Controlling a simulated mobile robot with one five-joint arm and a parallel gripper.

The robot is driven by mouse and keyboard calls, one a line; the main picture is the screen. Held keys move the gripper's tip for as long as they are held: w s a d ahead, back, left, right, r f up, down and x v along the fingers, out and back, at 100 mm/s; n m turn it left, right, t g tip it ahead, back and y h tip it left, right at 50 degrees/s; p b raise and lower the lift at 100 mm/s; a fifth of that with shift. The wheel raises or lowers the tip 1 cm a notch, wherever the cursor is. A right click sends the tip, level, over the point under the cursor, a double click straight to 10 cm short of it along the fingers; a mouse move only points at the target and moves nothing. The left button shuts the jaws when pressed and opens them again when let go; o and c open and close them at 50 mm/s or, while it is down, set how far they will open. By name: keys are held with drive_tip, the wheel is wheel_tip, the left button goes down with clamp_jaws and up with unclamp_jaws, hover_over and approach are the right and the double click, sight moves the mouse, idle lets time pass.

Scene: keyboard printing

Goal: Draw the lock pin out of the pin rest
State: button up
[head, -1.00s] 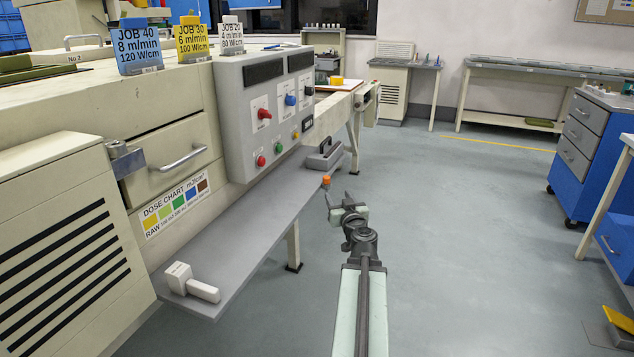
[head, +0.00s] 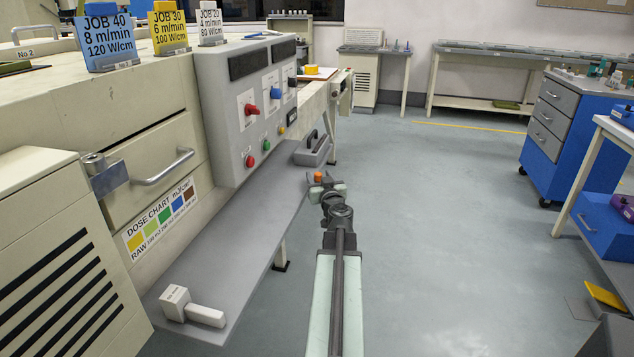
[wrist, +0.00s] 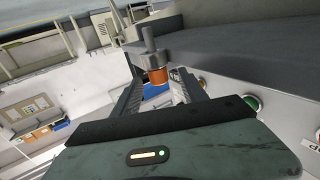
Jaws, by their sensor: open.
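The lock pin (head: 318,177) shows as a small orange knob beside the outer edge of the grey shelf. In the wrist view the orange knob (wrist: 158,76) has a grey shaft passing through a grey lug, the pin rest (wrist: 146,55), at the shelf edge. My gripper (head: 323,184) is at the knob, with its jaws open. In the wrist view my gripper (wrist: 160,88) has one finger on each side of the knob, with gaps showing. The pin rest is too small to make out in the head view.
The grey shelf (head: 235,235) runs along the machine, with a white block (head: 174,302) at its near end and a grey handled block (head: 312,150) at its far end. The control panel (head: 245,120) stands above. Open floor lies right, before the blue cabinet (head: 545,140).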

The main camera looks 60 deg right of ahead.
sight(318, 173)
drive_tip(key=shift+x, duration=1)
clamp_jaws()
idle(0.8)
drive_tip(key=shift+r+p, duration=3.25)
wheel_tip(318, 173, up, 4)
drive_tip(key=p, duration=0.4)
